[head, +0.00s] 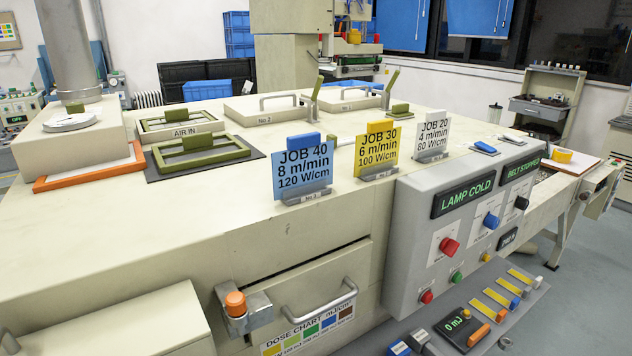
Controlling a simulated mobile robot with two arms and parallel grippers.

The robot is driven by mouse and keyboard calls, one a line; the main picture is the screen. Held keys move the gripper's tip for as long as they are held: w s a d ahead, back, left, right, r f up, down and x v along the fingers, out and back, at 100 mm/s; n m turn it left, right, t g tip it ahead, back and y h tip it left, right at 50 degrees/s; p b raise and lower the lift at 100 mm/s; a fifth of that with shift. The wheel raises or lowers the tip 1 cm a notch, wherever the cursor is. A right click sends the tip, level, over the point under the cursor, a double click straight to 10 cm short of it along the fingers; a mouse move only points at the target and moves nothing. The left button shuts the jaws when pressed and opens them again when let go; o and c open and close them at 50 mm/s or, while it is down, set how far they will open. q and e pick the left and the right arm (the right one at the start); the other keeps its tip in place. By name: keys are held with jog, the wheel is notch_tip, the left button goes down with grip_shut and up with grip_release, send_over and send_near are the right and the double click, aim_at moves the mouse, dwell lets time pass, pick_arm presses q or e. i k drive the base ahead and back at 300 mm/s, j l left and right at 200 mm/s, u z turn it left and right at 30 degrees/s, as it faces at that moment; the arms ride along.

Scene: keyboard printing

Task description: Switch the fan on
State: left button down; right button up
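The fan's switch cannot be told for sure, since the small labels are too small to read. A grey control panel (408,248) on the front right carries a red knob (449,246), a blue knob (491,220) and a black knob (521,203). Below them are a red button (426,297), a green button (456,277) and a yellow button (486,256). One display (467,195) reads LAMP COLD; another (521,171) reads BELT STOPPED. A grey duct (68,45) rises from a housing at the left. Neither gripper is in view.
JOB 40 (305,168), JOB 30 (377,148) and JOB 20 (432,138) cards stand on the machine top. An orange knob (236,303) and a drawer handle (322,301) stick out in front. A sloped console (468,325) lies below the panel.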

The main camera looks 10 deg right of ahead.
aim_at(481, 144)
jog(key=z, duration=1.35)
